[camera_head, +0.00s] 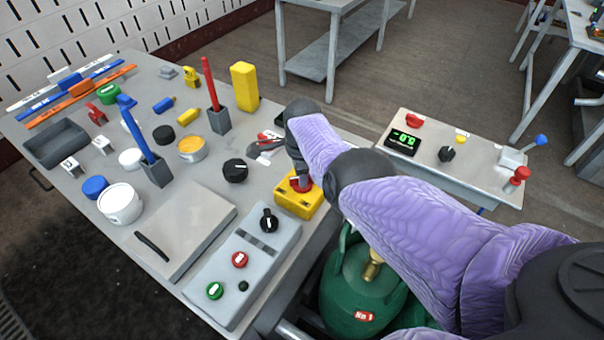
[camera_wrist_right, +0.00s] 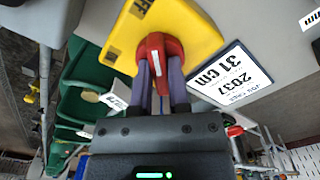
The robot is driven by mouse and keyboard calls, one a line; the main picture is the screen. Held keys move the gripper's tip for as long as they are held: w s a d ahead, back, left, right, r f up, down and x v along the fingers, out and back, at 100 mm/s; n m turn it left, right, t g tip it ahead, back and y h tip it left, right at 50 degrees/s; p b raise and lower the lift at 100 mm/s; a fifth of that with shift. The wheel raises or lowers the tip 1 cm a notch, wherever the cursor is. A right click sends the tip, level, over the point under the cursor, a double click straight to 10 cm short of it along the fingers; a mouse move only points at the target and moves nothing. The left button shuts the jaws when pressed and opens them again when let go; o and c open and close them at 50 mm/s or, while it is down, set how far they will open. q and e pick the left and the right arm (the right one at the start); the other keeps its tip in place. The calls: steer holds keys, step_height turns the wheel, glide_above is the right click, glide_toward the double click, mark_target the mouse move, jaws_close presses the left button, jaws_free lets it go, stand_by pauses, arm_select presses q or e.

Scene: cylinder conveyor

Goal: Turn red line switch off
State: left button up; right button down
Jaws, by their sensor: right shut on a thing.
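The red line switch is a red rotary knob (camera_head: 296,184) on a yellow box (camera_head: 291,201) at the near right edge of the large grey table. In the right wrist view the red knob (camera_wrist_right: 160,46) sits on the yellow plate (camera_wrist_right: 196,36), which carries a partly visible black label ending in "FF". My right gripper (camera_wrist_right: 161,80) is shut on the red knob, with its two fingers on either side of the handle. In the head view my right arm reaches in from the right and the gripper (camera_head: 301,179) partly hides the knob. My left gripper is not in view.
A grey control box (camera_head: 262,255) with a black knob (camera_head: 269,220) and red and green buttons lies just in front. A black round knob (camera_head: 235,170) is to the left. A green gas cylinder (camera_head: 352,290) stands below the table edge. A smaller table (camera_head: 480,186) is at right.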

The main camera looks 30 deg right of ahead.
steer(key=c, duration=0.6)
jaws_free()
step_height(320, 180, up, 9)
steer(key=p, duration=0.6)
steer(key=shift+r+p, duration=0.35)
steer(key=shift+r, duration=0.1)
